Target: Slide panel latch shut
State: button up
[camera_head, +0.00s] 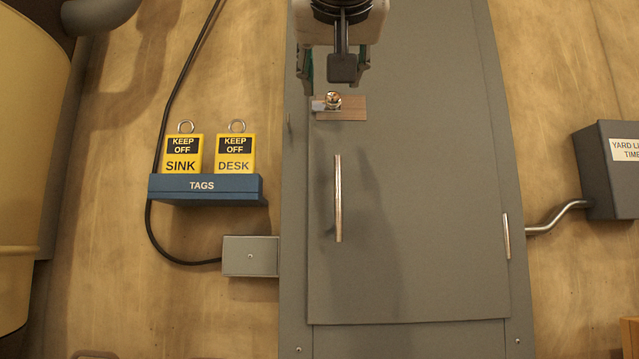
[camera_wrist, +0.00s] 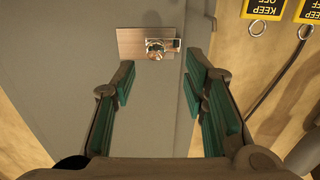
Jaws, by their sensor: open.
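The panel is a grey door (camera_head: 430,200) in a grey cabinet. Its latch has a brownish metal plate (camera_head: 352,112) near the door's upper left edge, with a shiny round knob (camera_head: 333,100) and a short pale bolt end (camera_head: 317,105) at the left. In the wrist view the plate (camera_wrist: 131,42) and knob (camera_wrist: 156,46) show beyond the fingertips, with the bolt end toward the right. My gripper (camera_head: 334,82) is open, just above the latch in the head view. In the wrist view its green-padded fingers (camera_wrist: 160,76) are apart and empty, one to each side of the knob's line.
A vertical bar handle (camera_head: 338,198) stands out from the door below the latch. At the left, a blue shelf (camera_head: 206,188) holds two yellow tags (camera_head: 235,153), above a small grey box (camera_head: 250,256). A dark grey box (camera_head: 606,185) is at the right.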

jog(key=s, duration=0.6)
jog(key=shift+f, duration=0.1)
dwell(0.3)
jog(key=d+f+g+h, duration=0.2)
jog(key=d+f+g, duration=0.35)
jog(key=f, duration=0.85)
jog(key=d+f+g+h, duration=0.1)
jog(key=d+f+g, duration=0.2)
jog(key=d+f, duration=0.85)
jog(key=s+f+g+y, duration=0.1)
jog(key=s+f+g, duration=0.2)
jog(key=s+f, duration=0.5)
jog(key=s+f+g+y, duration=0.1)
jog(key=s+f+g, duration=0.25)
jog(key=f, duration=0.85)
jog(key=s+f+g+y, duration=0.1)
jog(key=s+f+g, duration=0.1)
jog(key=s+f, duration=0.6)
notch_tip(320, 180, up, 19)
jog(key=w+t+p, duration=0.2)
jog(key=t+p, duration=0.1)
jog(key=p, duration=1.6)
jog(key=shift+d, duration=0.2)
jog(key=shift+w+f, duration=0.1)
